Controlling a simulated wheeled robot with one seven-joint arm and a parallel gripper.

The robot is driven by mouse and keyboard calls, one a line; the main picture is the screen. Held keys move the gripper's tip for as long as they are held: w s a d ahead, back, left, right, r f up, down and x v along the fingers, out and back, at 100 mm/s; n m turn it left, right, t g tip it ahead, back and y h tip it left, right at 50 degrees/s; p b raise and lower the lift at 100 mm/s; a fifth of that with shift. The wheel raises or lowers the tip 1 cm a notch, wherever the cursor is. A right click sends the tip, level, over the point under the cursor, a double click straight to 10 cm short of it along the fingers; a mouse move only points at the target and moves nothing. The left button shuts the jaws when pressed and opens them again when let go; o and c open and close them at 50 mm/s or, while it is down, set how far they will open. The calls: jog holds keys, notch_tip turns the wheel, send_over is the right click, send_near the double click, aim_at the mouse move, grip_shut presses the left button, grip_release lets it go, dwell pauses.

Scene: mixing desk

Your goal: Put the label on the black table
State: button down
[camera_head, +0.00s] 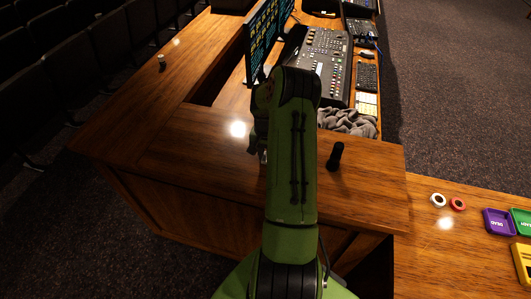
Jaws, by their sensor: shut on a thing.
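My gripper (262,156) shows only in part at the left edge of my green arm, low over the brown wooden desk top (205,150). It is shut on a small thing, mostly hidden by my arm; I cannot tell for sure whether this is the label. No other thing can be made out as the label. I see no black table; the tables in view are brown wood.
A dark upright cylinder (335,156) stands right of my arm. Beyond are a grey cloth (347,122), a mixing console (327,60) and a screen (266,35). Tape rolls (438,200) and a purple tray (497,222) are at right. The desk's left part is mostly clear.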

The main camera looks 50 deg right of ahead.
jog(key=shift+f, duration=0.3)
jog(key=c, duration=1)
grip_release()
jog(key=shift+r, duration=0.1)
